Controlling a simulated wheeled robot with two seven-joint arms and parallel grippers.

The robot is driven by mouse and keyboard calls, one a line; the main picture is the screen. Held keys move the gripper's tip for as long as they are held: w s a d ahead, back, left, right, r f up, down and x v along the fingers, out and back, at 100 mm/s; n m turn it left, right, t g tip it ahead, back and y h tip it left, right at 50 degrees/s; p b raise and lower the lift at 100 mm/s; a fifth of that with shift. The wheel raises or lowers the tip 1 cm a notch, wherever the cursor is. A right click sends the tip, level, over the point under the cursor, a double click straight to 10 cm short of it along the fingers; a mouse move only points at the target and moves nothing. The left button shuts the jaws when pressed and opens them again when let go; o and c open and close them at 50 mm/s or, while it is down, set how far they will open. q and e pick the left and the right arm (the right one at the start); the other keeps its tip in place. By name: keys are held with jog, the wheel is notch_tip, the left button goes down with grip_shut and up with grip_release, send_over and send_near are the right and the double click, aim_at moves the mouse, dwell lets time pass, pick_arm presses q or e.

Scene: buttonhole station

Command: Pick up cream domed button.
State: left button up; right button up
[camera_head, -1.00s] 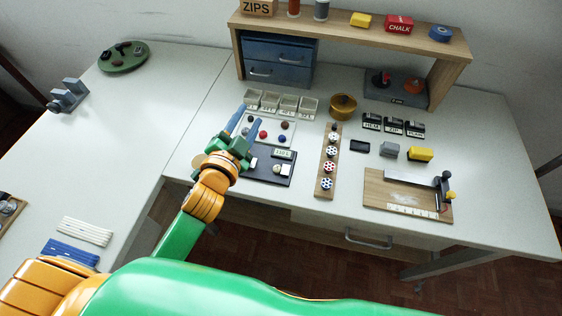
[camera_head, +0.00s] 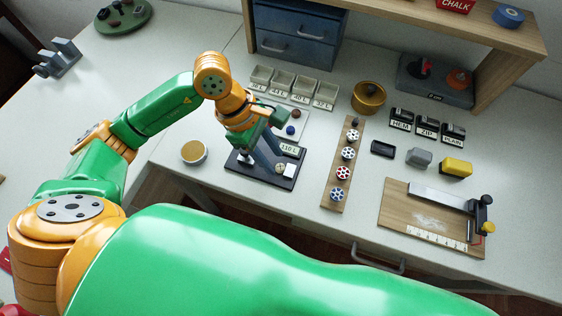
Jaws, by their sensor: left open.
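A small cream round button (camera_head: 280,168) lies on the dark scale (camera_head: 256,181), beside a white square piece (camera_head: 289,171). It is partly hidden by my gripper, so its dome is hard to make out. My left gripper (camera_head: 274,166) reaches down over the scale with its blue-grey fingers apart, the tips close to the cream button. I cannot tell whether they touch it. My right gripper is out of view.
A white card (camera_head: 303,128) with dark and blue buttons is partly behind my gripper. A wooden strip (camera_head: 333,190) with several wheel-like pieces stands to the right. A round tin (camera_head: 194,152) is left of the scale. White bins (camera_head: 325,96) line the back.

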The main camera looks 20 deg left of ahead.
aim_at(280, 168)
pick_arm(q)
jog(key=shift+x, duration=1.1)
jog(key=shift+w, duration=0.1)
grip_shut()
